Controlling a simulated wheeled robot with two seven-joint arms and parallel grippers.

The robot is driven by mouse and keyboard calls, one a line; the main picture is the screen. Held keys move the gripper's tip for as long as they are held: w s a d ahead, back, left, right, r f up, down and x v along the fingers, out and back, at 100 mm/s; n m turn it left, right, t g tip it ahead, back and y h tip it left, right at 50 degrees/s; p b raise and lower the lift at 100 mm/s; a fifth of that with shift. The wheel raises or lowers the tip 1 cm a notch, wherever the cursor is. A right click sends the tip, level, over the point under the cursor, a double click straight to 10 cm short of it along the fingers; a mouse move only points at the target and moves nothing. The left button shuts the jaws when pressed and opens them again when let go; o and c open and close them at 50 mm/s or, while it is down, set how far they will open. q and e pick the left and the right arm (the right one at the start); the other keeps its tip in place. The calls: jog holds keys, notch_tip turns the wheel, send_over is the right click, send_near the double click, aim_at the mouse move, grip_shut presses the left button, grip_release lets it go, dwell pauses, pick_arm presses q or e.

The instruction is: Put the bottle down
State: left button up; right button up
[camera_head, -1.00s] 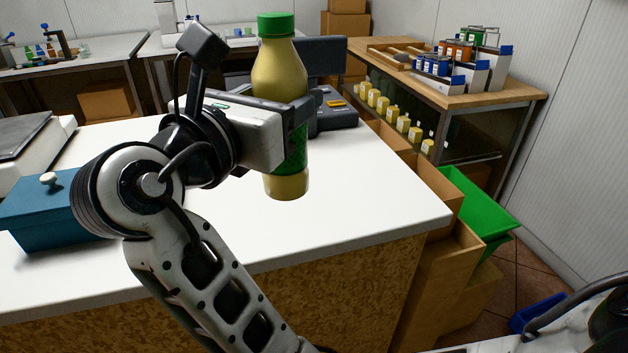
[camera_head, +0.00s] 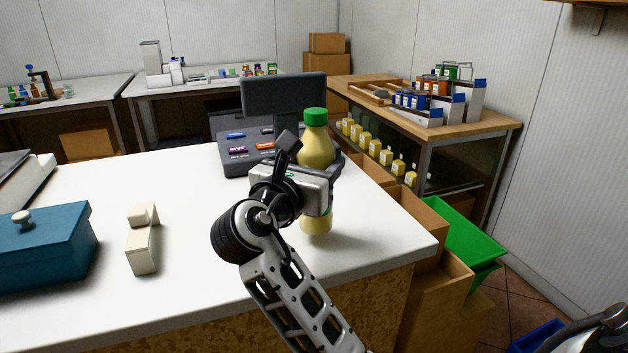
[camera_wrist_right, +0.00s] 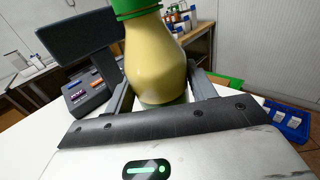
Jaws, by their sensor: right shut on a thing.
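The bottle (camera_head: 317,149) is pale yellow with a green cap and stands upright near the right end of the white counter (camera_head: 195,190). My right gripper (camera_head: 322,180) is shut around its middle and hides most of the green label. The bottle's base shows below the gripper, at or just above the counter top; I cannot tell whether it touches. In the right wrist view the bottle (camera_wrist_right: 155,55) sits upright between the two fingers. My left gripper is not in view.
A cash register (camera_head: 245,145) with a dark screen stands behind the bottle. A blue box (camera_head: 45,250) and a small cream object (camera_head: 142,245) are on the left of the counter. The counter between them and my arm is clear. Cardboard boxes and a green crate (camera_head: 462,235) lie beyond the right edge.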

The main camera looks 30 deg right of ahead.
notch_tip(320, 180, down, 2)
jog(key=shift+f, duration=0.25)
jog(key=shift+a+f, duration=0.1)
jog(key=shift+f, duration=0.05)
jog(key=o, duration=1.3)
jog(key=shift+f, duration=0.1)
jog(key=shift+c, duration=0.2)
jog(key=shift+o, duration=0.6)
